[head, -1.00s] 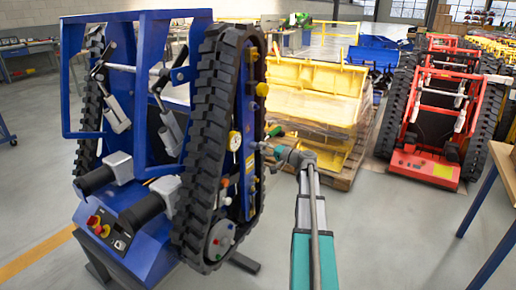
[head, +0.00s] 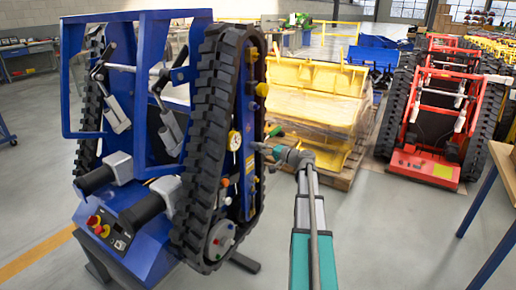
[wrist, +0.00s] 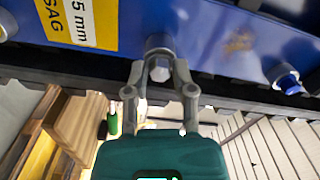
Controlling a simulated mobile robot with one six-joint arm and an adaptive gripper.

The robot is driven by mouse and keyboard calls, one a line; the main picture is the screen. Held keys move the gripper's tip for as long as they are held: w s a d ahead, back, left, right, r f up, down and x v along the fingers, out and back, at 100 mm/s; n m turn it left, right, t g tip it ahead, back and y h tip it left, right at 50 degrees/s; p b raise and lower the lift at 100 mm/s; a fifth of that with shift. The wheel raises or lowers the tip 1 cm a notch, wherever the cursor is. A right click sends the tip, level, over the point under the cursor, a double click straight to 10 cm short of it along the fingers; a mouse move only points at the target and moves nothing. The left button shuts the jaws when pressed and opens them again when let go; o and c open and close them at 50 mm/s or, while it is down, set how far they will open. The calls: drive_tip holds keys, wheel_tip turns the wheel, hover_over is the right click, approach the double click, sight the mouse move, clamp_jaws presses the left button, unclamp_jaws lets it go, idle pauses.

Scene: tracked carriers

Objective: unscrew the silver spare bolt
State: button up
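The silver bolt (wrist: 160,44) sticks out of the blue side plate (wrist: 215,45) in the wrist view, beside a yellow label (wrist: 80,22) with "5 mm" and "SAG" on it. My gripper (wrist: 160,72) has one finger on each side of the bolt head, and both tips appear to press on it. There the fingertips hide the bolt.
A silver fitting with a blue collar (wrist: 287,79) sits to the right on the same plate. The black rubber track (head: 207,130) runs close to the left of my gripper. Yellow parts on a pallet (head: 320,95) and a red carrier (head: 425,165) stand behind.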

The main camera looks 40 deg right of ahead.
clamp_jaws()
drive_tip(key=n, duration=0.4)
drive_tip(key=shift+n, duration=0.4)
drive_tip(key=shift+s+d+n, duration=0.1)
drive_tip(key=shift+s+n, duration=0.1)
drive_tip(key=shift+n, duration=0.9)
